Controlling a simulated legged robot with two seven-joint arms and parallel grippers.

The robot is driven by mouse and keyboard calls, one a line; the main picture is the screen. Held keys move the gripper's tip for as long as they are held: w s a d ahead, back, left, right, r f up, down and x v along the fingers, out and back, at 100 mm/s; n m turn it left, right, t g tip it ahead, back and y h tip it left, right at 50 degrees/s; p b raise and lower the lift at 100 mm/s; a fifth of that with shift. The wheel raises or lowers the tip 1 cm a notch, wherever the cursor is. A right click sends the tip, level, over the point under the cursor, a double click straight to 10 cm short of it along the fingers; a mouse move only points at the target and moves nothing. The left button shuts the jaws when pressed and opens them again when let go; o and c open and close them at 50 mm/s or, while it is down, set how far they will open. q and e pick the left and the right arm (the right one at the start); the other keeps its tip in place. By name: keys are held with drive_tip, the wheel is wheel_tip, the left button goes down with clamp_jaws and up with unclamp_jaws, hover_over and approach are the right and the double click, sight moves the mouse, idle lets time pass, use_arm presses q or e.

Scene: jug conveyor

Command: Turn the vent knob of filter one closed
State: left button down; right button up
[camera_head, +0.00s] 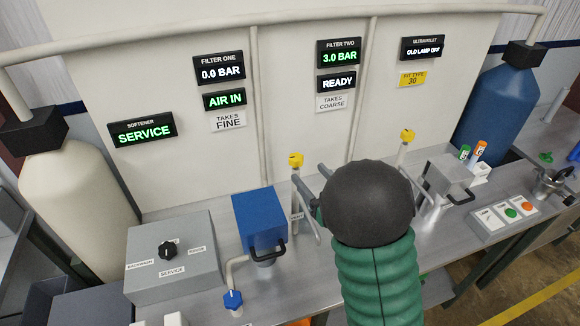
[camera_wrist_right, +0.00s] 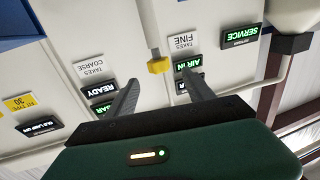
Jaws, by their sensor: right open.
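The filter one vent knob (camera_head: 296,160) is yellow and sits on top of a thin post, right of the blue filter one housing (camera_head: 259,220). My right gripper (camera_head: 309,174) is open just right of the knob, its fingers pointing toward the post. In the right wrist view the yellow knob (camera_wrist_right: 158,66) lies ahead, between the lines of the two open fingers (camera_wrist_right: 158,80); I cannot tell whether they touch it. The filter one display (camera_head: 220,68) reads 0.0 BAR, and the sign (camera_head: 225,100) below it reads AIR IN. My left gripper is not in view.
A second yellow knob (camera_head: 407,135) stands at filter two, by a grey housing (camera_head: 449,176). A blue knob (camera_head: 232,299) is on a pipe at the front. A grey box (camera_head: 172,262) with a black dial stands left. A button panel (camera_head: 503,215) is right.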

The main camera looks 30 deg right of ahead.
sight(292, 154)
drive_tip(key=shift+w+d+r+p, duration=0.15)
drive_tip(key=shift+w+p, duration=0.35)
drive_tip(key=shift+w, duration=0.7)
drive_tip(key=w+p, duration=0.1)
drive_tip(key=w, duration=0.7)
drive_tip(key=shift+w+d+p, duration=0.1)
drive_tip(key=shift+w+p, duration=0.2)
drive_tip(key=shift+w, duration=0.2)
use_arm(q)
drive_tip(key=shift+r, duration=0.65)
use_arm(e)
drive_tip(key=shift+f, duration=0.2)
clamp_jaws()
